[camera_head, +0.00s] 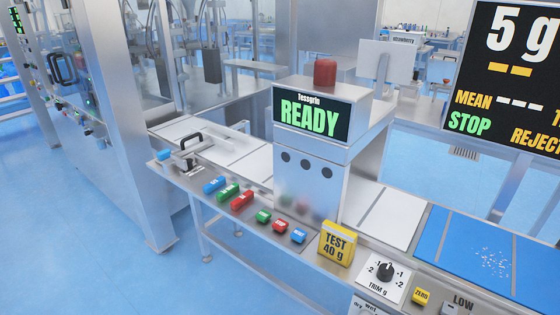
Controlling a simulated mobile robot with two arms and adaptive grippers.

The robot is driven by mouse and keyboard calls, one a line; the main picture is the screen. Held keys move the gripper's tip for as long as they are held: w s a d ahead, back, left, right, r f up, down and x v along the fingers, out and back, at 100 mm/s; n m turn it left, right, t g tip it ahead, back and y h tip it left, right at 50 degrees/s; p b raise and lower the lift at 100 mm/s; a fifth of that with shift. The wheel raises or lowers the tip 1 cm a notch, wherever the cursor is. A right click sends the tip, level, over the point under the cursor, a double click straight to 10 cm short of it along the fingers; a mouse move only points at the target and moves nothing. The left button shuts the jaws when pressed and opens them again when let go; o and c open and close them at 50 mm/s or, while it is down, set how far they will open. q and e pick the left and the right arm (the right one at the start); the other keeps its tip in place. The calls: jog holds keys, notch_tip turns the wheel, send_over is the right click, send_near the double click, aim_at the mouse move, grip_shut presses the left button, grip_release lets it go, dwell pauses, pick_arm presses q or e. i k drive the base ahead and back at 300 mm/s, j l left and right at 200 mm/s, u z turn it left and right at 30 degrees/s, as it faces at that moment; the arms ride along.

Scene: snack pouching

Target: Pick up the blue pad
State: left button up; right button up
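A large flat blue pad (450,240) lies at the right end of the bench and runs out of the right edge of the picture. A patch of white crumbs or grains (494,262) lies on it. Smaller blue pieces also show: a block (164,155) at the left end of the ledge, a longer block (214,185) on the front ledge, and a small labelled block (298,236) further right. Neither of my grippers is in view.
A metal machine with a READY screen (312,118) and a red top button (325,72) stands mid-bench. Green and red blocks, a yellow TEST 40 g block (337,243) and a trim dial (385,272) line the front ledge. A large display (508,80) stands behind the pad.

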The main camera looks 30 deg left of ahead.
aim_at(164, 155)
jog(key=u, duration=1.85)
jog(key=i+j+z, duration=0.15)
jog(key=z, duration=0.5)
jog(key=i+j+z, duration=0.15)
jog(key=j, duration=0.2)
jog(key=i+j+z, duration=0.15)
jog(key=j, duration=0.2)
jog(key=i+j+z, duration=0.15)
jog(key=j, duration=0.2)
jog(key=i+j+z, duration=0.1)
jog(key=j, duration=0.3)
jog(key=i+j+z, duration=0.15)
jog(key=j, duration=0.25)
jog(key=i, duration=0.1)
